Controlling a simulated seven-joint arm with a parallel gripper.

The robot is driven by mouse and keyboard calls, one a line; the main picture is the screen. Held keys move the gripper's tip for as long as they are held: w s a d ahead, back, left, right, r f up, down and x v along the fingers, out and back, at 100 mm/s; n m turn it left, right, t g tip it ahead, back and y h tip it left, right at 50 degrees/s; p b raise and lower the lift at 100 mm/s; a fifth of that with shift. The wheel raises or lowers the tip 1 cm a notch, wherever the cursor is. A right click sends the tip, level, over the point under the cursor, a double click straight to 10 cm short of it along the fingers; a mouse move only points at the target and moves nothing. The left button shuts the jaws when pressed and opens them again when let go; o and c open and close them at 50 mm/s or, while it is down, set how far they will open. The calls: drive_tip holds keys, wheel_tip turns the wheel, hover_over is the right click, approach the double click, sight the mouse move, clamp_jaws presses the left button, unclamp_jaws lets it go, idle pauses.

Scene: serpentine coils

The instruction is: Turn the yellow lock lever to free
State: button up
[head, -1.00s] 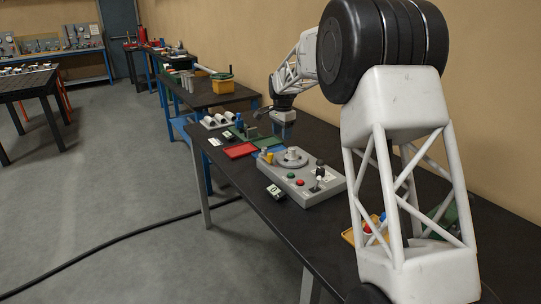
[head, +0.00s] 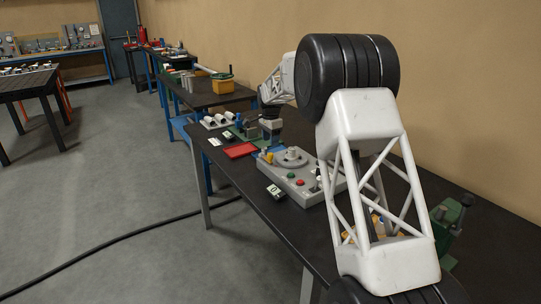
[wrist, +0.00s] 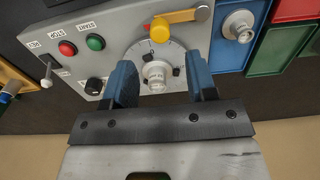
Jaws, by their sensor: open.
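The yellow lock lever (wrist: 182,17) is on the grey control panel (wrist: 205,42), at the top of the wrist view. It is a flat orange-yellow bar with a round yellow knob (wrist: 160,31) at its left end. In the head view the yellow part (head: 268,157) shows small at the panel's far end. My gripper (wrist: 160,70) is open, its blue fingers apart and empty. In the wrist picture they flank a round dial with a pale central knob (wrist: 157,76), below the lever. I cannot tell whether they touch anything. No lever-position label is readable.
Red (wrist: 67,48) and green (wrist: 95,42) buttons, a black knob (wrist: 94,86) and a toggle switch (wrist: 47,75) sit left of the dial. A metal fitting on a blue tray (wrist: 228,53), and red and green trays, lie right of the panel.

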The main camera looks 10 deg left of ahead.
sight(270, 154)
drive_tip(key=shift+f, duration=3.75)
clamp_jaws()
